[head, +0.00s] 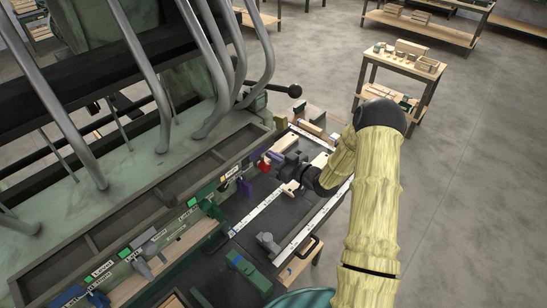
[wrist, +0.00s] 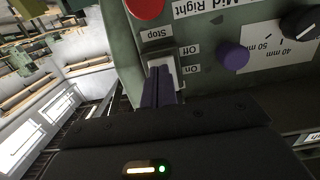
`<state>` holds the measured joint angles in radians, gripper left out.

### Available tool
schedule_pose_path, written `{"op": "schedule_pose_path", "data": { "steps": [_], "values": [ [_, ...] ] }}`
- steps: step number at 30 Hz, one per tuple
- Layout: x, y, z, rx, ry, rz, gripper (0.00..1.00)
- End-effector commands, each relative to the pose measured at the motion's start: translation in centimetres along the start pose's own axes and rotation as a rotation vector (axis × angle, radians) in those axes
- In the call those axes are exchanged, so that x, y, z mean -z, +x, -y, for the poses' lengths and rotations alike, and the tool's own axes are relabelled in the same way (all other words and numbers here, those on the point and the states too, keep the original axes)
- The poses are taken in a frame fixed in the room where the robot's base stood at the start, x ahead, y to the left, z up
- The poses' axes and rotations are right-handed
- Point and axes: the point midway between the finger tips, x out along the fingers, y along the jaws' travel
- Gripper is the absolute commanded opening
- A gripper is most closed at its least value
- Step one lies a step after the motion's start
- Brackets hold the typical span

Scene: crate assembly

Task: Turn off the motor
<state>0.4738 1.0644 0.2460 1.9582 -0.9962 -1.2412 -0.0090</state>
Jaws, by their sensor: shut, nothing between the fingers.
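A green control panel (wrist: 205,75) labelled "Mid Right" fills the upper part of the wrist view, seen upside down. On it is a pale switch (wrist: 161,62) with "Off" and "On" labels beside it and "Stop" above it in the picture. My gripper (wrist: 160,70) is shut and empty, its dark purple fingertips right at the switch and covering part of it. I cannot tell whether they touch it, or which way the switch is set. In the head view my gripper (head: 272,157) is at the machine's front edge, near a red button (head: 264,167). The motor itself cannot be made out.
A red button (wrist: 145,7), a purple knob (wrist: 233,55) and a black knob (wrist: 300,22) sit close by on the panel. Curved grey pipes (head: 150,75) rise from the machine. A wooden-topped cart (head: 405,62) stands behind, with open floor to the right.

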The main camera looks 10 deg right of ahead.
Motion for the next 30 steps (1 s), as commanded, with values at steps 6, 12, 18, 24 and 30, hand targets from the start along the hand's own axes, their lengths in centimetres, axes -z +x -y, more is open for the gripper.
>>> {"op": "schedule_pose_path", "data": {
  "steps": [6, 12, 18, 24, 30],
  "values": [
    [-1.2, -2.5, -0.2, 0.005, 0.002, 0.006, 0.0],
    [-2.3, -6.4, -0.2, 0.005, 0.002, 0.007, 0.0],
    [-3.0, -10.1, -0.1, 0.005, 0.002, 0.007, 0.0],
    [-3.2, -12.0, -0.1, 0.008, 0.001, 0.006, 0.0],
    [-3.1, -12.2, 0.0, 0.011, 0.001, 0.006, 0.0]
  ]
}}
